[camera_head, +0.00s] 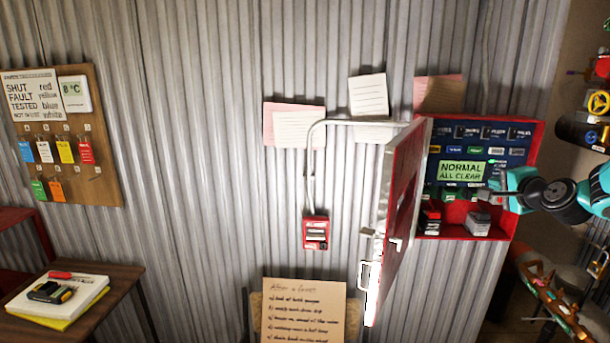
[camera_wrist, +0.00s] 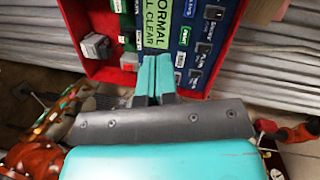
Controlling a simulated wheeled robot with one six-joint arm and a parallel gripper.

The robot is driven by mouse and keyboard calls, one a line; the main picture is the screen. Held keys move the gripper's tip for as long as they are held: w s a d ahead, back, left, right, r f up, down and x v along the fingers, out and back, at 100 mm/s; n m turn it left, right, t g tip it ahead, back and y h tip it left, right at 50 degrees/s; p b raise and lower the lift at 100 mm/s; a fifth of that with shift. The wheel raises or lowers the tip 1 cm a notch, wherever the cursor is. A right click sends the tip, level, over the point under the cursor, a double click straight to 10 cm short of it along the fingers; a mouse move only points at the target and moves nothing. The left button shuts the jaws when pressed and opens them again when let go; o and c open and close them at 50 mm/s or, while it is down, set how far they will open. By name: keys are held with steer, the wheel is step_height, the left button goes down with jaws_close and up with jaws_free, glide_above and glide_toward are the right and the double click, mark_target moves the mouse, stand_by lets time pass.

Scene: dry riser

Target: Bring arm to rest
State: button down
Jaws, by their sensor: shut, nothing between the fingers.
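My gripper (camera_head: 486,195) reaches in from the right in the head view, in front of the open red cabinet. In the wrist view my gripper (camera_wrist: 156,78) has its two teal fingers together, with nothing between them. The fingertips point at the cabinet's panel near the green display (camera_head: 462,171), which reads "NORMAL ALL CLEAR". The display also shows in the wrist view (camera_wrist: 157,25). Whether the fingertips touch the panel I cannot tell.
The red cabinet door (camera_head: 398,210) stands open to the left of my gripper. Grey-topped blocks (camera_head: 478,222) sit on the cabinet's red ledge. Pipework with a yellow handwheel (camera_head: 598,102) is at the far right. A wooden table (camera_head: 105,300) stands at lower left.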

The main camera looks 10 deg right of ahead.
steer(key=s+a+f+n+g+y, duration=0.1)
steer(key=s+a+f+n+g, duration=0.15)
steer(key=a, duration=0.35)
steer(key=s+a+f+n+g+y, duration=0.1)
steer(key=s+a+n+g, duration=0.15)
steer(key=a, duration=0.35)
steer(key=s+a+f+n+g+y, duration=0.1)
steer(key=s+a+n, duration=0.1)
steer(key=a+n, duration=0.35)
steer(key=s+a+f+n+g+h, duration=0.1)
steer(key=s+a+f+n+g, duration=0.2)
steer(key=s, duration=0.6)
steer(key=s+a+n+g+h, duration=0.1)
steer(key=s+a+n+g, duration=0.25)
steer(key=s+a, duration=0.4)
steer(key=s+a+r+n+g+y+b, duration=0.2)
steer(key=s+a+n+g+y+b, duration=0.1)
steer(key=s+a, duration=0.9)
steer(key=n+y+b, duration=0.1)
steer(key=n+b, duration=0.1)
steer(key=n, duration=0.1)
steer(key=shift+a+r+n+y, duration=0.25)
steer(key=shift+a+n+y, duration=0.05)
steer(key=shift+n, duration=0.1)
steer(key=shift+d, duration=0.1)
